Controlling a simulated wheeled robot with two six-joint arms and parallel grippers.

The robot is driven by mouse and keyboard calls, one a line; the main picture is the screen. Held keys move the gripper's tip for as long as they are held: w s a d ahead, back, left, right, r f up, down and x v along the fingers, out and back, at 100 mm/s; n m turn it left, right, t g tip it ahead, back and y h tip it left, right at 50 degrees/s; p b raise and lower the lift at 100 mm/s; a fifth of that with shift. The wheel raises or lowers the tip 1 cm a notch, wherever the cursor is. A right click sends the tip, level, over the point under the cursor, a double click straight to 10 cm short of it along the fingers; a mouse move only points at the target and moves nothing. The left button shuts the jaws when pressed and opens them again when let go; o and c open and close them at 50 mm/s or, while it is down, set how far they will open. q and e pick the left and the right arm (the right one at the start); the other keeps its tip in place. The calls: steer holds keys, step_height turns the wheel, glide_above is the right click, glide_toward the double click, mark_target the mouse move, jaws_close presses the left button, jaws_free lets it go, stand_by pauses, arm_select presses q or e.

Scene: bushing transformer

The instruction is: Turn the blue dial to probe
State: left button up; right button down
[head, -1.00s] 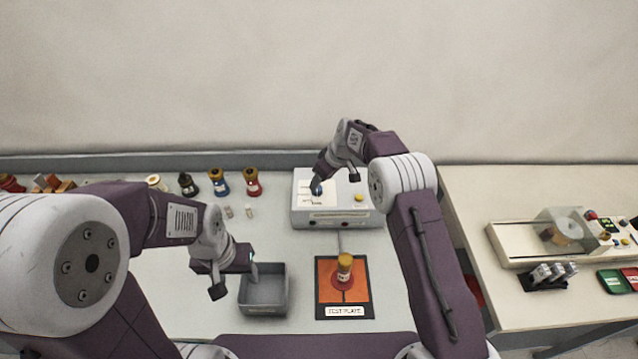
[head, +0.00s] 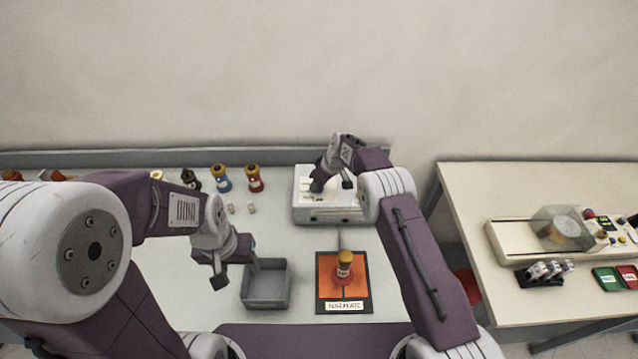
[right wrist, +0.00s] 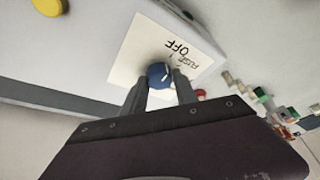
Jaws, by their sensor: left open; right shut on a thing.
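The blue dial (right wrist: 159,76) sits on a white label plate (right wrist: 148,48) on the grey tester box (head: 345,208). The label reads "OFF" and has smaller lettering beside it. My right gripper (right wrist: 161,84) is shut on the dial, one finger at each side. In the head view my right gripper hides the dial. A pale mark shows on the dial's face, but which setting it points to is hard to tell. My left gripper (head: 238,264) is open and empty beside the grey bin's left wall.
A grey bin (head: 288,284) and an orange test plate (head: 326,288) bearing a red and yellow bushing (head: 344,265) stand in front of the box. Several bushings (head: 221,180) line the back left. A yellow button (right wrist: 48,6) is on the box. A side table (head: 470,184) holds another device.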

steer(key=m+t+h+b, duration=0.1)
steer(key=m+b, duration=0.1)
steer(key=m, duration=0.2)
steer(key=shift+a, duration=0.2)
steer(key=m+h+b, duration=0.2)
steer(key=m+b, duration=0.1)
steer(key=m, duration=0.2)
steer(key=shift+a+f+b, duration=0.1)
steer(key=shift+b, duration=0.3)
steer(key=shift+m+h+b, duration=0.4)
steer(key=shift+m+h, duration=0.1)
steer(key=shift+m, duration=0.4)
steer(key=shift+a+r+m, duration=0.1)
steer(key=shift+r+m, duration=0.15)
steer(key=shift+m, duration=0.45)
steer(key=shift+r+m+h+p, duration=0.15)
steer(key=shift+m+h+p, duration=0.35)
steer(key=shift+m+p, duration=0.6)
steer(key=shift+p, duration=0.35)
steer(key=shift+f, duration=0.2)
